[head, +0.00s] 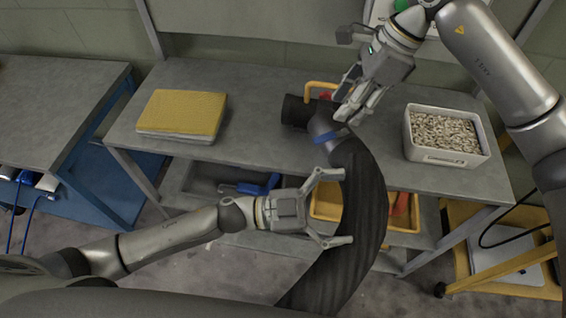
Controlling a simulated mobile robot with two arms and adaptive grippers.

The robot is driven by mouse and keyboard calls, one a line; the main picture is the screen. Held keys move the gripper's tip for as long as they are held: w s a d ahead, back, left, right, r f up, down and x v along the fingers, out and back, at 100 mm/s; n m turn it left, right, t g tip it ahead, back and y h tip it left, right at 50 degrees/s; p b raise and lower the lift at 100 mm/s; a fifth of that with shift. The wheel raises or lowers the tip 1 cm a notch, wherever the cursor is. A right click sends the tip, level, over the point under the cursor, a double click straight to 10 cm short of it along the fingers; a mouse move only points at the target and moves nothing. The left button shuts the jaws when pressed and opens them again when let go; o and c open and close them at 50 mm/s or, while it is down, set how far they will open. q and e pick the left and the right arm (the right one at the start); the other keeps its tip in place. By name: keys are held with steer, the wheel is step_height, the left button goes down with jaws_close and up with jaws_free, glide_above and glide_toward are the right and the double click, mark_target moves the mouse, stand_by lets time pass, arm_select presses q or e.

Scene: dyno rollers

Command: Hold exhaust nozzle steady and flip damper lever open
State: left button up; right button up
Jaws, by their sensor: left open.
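The black exhaust nozzle (294,112) lies on the grey workbench, its mouth facing left. A grey elbow and a blue clamp (332,136) join it to a thick black hose (362,190) that hangs over the bench's front edge. A small red part (325,97), possibly the damper lever, shows by the nozzle, partly hidden by my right gripper. My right gripper (341,106) points down just right of the nozzle; its finger gap and any contact are unclear. My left gripper (346,207) is open, in front of the bench, its fingers spread towards the hose.
A yellow handle (318,87) stands behind the nozzle. A yellow-topped block (181,111) lies on the bench at left, and a white bin of pale pieces (443,157) stands at right. Yellow trays (326,201) sit on the lower shelf. The bench between block and nozzle is clear.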

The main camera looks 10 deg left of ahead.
mark_target(324, 149)
arm_select(q)
steer(key=w+a+f+n+t+y, duration=0.25)
steer(key=w+a+n, duration=0.2)
steer(key=a, duration=0.25)
steer(key=w+a+f+n+t+y, duration=0.1)
steer(key=w+a+n+t+y, duration=0.25)
steer(key=w+a, duration=0.2)
steer(key=shift+t+h, duration=0.4)
steer(key=shift+h, duration=0.1)
steer(key=x, duration=0.9)
steer(key=shift+w+d, duration=0.25)
steer(key=shift+w, duration=0.1)
